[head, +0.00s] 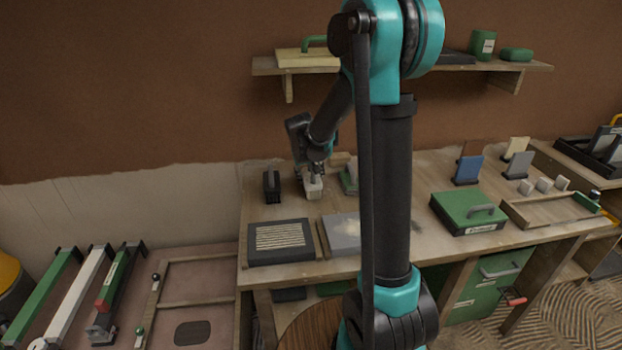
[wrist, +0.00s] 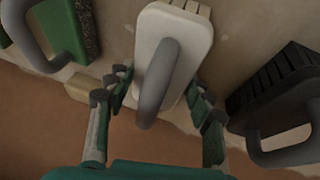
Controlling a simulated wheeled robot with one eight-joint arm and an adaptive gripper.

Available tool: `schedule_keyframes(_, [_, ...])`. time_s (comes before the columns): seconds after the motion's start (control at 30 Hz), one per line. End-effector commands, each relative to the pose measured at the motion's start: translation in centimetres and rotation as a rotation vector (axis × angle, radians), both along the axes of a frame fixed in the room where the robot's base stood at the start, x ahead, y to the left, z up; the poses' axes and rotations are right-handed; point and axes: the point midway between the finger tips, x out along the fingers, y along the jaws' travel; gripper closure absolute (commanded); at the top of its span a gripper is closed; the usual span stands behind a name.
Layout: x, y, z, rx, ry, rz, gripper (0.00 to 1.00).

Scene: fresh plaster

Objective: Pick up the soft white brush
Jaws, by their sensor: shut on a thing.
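The soft white brush (wrist: 189,28) is a pale block with a rounded grey handle (wrist: 158,82). It lies between the two fingers of my gripper (wrist: 160,100) in the wrist view. The fingers are closed on the brush's sides, one on each side. In the head view the white brush (head: 313,188) is under my gripper (head: 315,172), at the back left of the workbench. I cannot tell whether it still touches the bench top.
A black brush (head: 271,186) stands left of the white brush, and a green-backed block (head: 349,180) is close on its right. A framed ribbed panel (head: 281,240) and a grey slab (head: 341,234) lie in front. A shelf (head: 400,67) hangs above the workbench (head: 395,181).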

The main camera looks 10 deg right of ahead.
Motion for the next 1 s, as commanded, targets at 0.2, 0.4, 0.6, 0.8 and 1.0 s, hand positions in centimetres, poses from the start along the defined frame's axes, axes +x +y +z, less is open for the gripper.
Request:
schedule_keyframes(0.2, [0.0, 0.0, 1.7, 0.0, 0.0, 0.0, 0.81])
schedule_keyframes(0.4, [-0.1, 0.0, 5.9, 0.0, 0.0, 0.0, 0.81])
schedule_keyframes(0.6, [-0.1, 0.0, 11.5, 0.0, 0.0, 0.0, 0.81])
schedule_keyframes(0.8, [0.0, 0.0, 16.1, 0.0, 0.0, 0.0, 0.81])
schedule_keyframes(1.0, [0.0, 0.0, 18.9, 0.0, 0.0, 0.0, 0.81])
